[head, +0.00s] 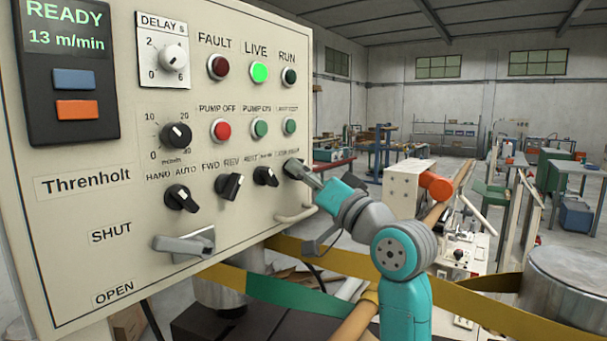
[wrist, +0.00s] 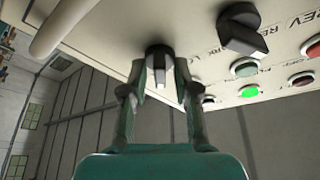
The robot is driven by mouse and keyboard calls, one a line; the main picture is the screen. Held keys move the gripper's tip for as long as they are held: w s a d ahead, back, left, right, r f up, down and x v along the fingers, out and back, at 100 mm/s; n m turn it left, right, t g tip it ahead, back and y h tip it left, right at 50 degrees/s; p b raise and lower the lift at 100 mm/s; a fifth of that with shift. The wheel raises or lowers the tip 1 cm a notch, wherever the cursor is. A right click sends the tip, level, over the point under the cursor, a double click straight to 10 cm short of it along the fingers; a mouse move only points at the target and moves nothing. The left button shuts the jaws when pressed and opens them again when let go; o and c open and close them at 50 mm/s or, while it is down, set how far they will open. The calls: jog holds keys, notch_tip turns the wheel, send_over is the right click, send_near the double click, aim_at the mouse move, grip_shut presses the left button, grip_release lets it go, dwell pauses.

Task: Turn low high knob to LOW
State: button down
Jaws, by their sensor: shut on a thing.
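The low high knob, a small black rotary knob (head: 292,166), sits at the right end of the lower knob row on the cream control panel (head: 130,255). Its label is too small to read surely. My gripper (head: 308,178) reaches it from the right and is shut on it. In the wrist view the knob (wrist: 158,62) sits between the two fingertips of my gripper (wrist: 157,85), and a pale line shows on its grip. The fingers hide part of the knob, so I cannot tell which setting it points to.
Another black knob (head: 265,176) is close on the left, also in the wrist view (wrist: 240,28). A pale bar handle (head: 296,215) lies just below. Lamps and buttons are above, with LIVE (head: 259,72) lit green.

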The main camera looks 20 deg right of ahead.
jog(key=n+y, duration=0.1)
jog(key=n, duration=0.1)
jog(key=n+y, duration=0.1)
jog(key=n, duration=0.2)
jog(key=shift+w+d+g+y, duration=0.1)
jog(key=shift+g+y, duration=0.2)
jog(key=n+y, duration=0.1)
jog(key=n, duration=0.1)
jog(key=n+g+y, duration=0.1)
jog(key=n, duration=0.2)
jog(key=shift+d+n+g+y, duration=0.1)
jog(key=shift+n+g+y, duration=0.2)
jog(key=shift+y, duration=0.1)
jog(key=n+g+y, duration=0.1)
jog(key=n, duration=0.3)
jog(key=n+g+y, duration=0.1)
jog(key=n+g, duration=0.1)
jog(key=n, duration=0.2)
jog(key=shift+w, duration=0.15)
jog(key=shift+n+g+y, duration=0.3)
jog(key=shift+n+g, duration=0.2)
jog(key=shift+n, duration=0.1)
jog(key=c, duration=1.2)
grip_release()
